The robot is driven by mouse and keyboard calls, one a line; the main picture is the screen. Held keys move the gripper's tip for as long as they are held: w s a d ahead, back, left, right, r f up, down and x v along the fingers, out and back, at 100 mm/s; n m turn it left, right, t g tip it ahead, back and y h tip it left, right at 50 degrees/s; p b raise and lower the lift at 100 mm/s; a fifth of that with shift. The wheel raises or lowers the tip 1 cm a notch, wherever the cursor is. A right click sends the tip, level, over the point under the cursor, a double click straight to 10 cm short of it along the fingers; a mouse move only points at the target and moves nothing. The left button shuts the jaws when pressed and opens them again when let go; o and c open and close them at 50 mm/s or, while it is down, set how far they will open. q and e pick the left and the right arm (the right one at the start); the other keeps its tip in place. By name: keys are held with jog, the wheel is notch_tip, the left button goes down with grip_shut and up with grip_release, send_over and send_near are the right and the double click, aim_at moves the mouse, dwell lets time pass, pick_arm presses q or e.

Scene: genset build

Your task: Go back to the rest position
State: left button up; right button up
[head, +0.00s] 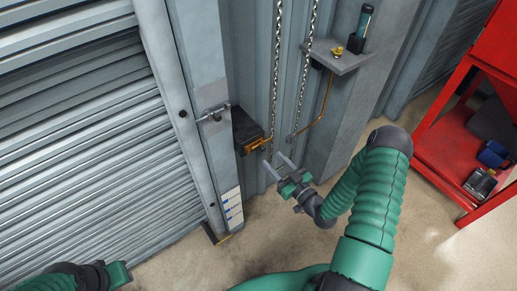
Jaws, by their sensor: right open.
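My right gripper (275,161) is open, with its two grey fingers apart and nothing seen between them. It is in the middle of the head view, just below and to the right of a dark box (244,128) with a brass-coloured fitting (258,145) at its lower right. The fingertips look close to the fitting, but I cannot tell whether they touch it. My right arm is bent and comes in from the lower right. Part of my left arm and a green end piece (118,273) show at the bottom left; its fingers cannot be made out.
A ribbed roller shutter (90,150) fills the left, with a latch bolt (213,113) on its post. Two chains (301,75) hang in the middle. A small shelf (345,62) holds a dark bottle (362,22). A red rack (440,145) stands right. Concrete floor is bare below.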

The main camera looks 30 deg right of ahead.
dwell(0.3)
jog(key=w+a+f+n+g, duration=0.1)
jog(key=w+a+n+g, duration=0.15)
jog(key=a+g, duration=0.45)
jog(key=s+a+r+m+g, duration=0.1)
jog(key=s+a+r+g, duration=0.15)
jog(key=s, duration=0.25)
jog(key=s+a+r+m+g+h, duration=0.1)
jog(key=s+a+r+g, duration=0.15)
jog(key=s, duration=0.25)
jog(key=s+a+r+m+g, duration=0.1)
jog(key=s+a+r+g, duration=0.15)
jog(key=s, duration=0.25)
jog(key=p+v, duration=0.6)
jog(key=shift+w+a+r+g, duration=0.25)
jog(key=shift+w+r+g, duration=0.05)
jog(key=shift+r+g, duration=0.2)
